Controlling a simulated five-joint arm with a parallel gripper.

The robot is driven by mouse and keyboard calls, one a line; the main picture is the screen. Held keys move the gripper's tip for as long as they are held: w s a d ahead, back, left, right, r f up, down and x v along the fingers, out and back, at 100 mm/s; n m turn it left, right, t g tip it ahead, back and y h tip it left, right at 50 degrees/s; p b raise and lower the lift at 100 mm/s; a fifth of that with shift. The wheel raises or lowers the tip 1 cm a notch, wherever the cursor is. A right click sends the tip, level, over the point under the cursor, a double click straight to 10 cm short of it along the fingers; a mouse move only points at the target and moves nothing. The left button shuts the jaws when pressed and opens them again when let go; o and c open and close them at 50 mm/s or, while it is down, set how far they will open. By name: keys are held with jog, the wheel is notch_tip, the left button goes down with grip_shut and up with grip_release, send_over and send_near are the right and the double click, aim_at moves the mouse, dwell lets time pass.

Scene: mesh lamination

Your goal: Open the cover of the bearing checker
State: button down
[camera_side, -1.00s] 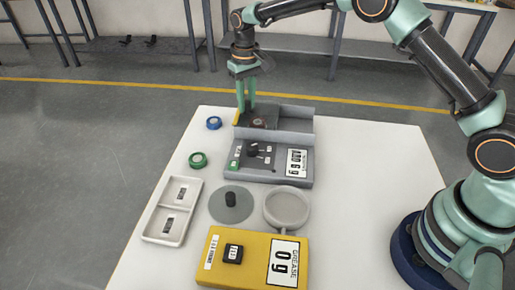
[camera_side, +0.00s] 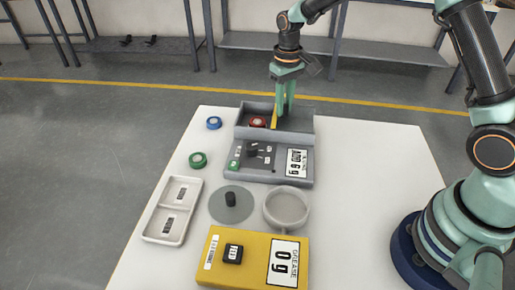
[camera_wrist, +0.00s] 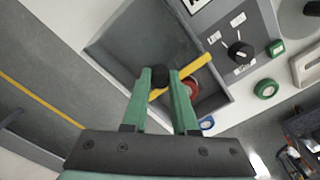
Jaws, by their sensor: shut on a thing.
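The bearing checker (camera_side: 268,178) is a grey box with a control panel in front and a walled compartment behind. The cover's yellow edge bar (camera_side: 274,118) stands partway along the compartment; it also shows in the wrist view (camera_wrist: 199,65). A dark grey area (camera_side: 300,121), seemingly the cover, lies to its right. My gripper (camera_side: 283,112) points down there, its green fingers shut on a black knob (camera_wrist: 160,77) beside the bar. A red ring-shaped bearing (camera_side: 257,122) lies uncovered in the compartment's left part, partly hidden by the bar in the wrist view (camera_wrist: 190,87).
A blue ring (camera_side: 214,123) and a green ring (camera_side: 198,160) lie left of the checker. A white two-part tray (camera_side: 150,222), a grey disc (camera_side: 222,211), a round dish (camera_side: 287,208) and a yellow grease unit (camera_side: 218,273) stand in front. The table's right side is clear.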

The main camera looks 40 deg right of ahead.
jog(key=shift+w+r, duration=0.15)
jog(key=shift+w, duration=0.05)
jog(key=c, duration=0.7)
grip_release()
jog(key=shift+s, duration=0.1)
jog(key=shift+r, duration=6)
